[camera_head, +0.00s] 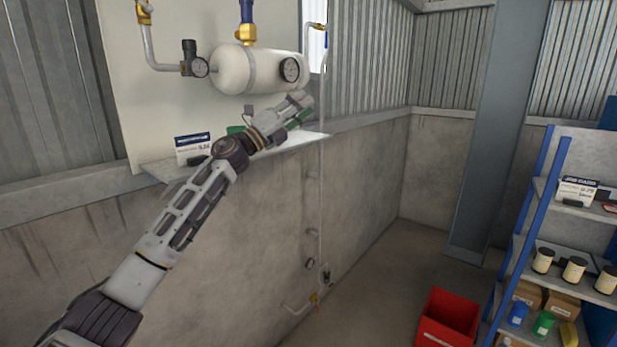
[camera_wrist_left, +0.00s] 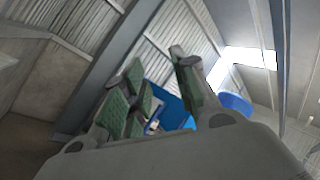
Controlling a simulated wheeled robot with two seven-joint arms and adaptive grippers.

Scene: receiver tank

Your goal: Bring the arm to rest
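My left arm reaches in from the lower left of the head view. Its gripper (camera_head: 300,108) is in front of the small wall ledge (camera_head: 165,170), below the white receiver tank (camera_head: 245,70) with its round gauges. In the left wrist view the gripper's green-padded fingers (camera_wrist_left: 160,90) stand apart with nothing held between them. The blue shelving shows in the background beyond them. My right gripper is in neither view.
A sign card (camera_head: 192,148) stands on the ledge. A blue-framed shelf (camera_head: 540,225) with jars, bottles and boxes is at the right. A red bin (camera_head: 449,318) stands on the floor. Pipes run down the concrete wall. The floor between wall and bin is clear.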

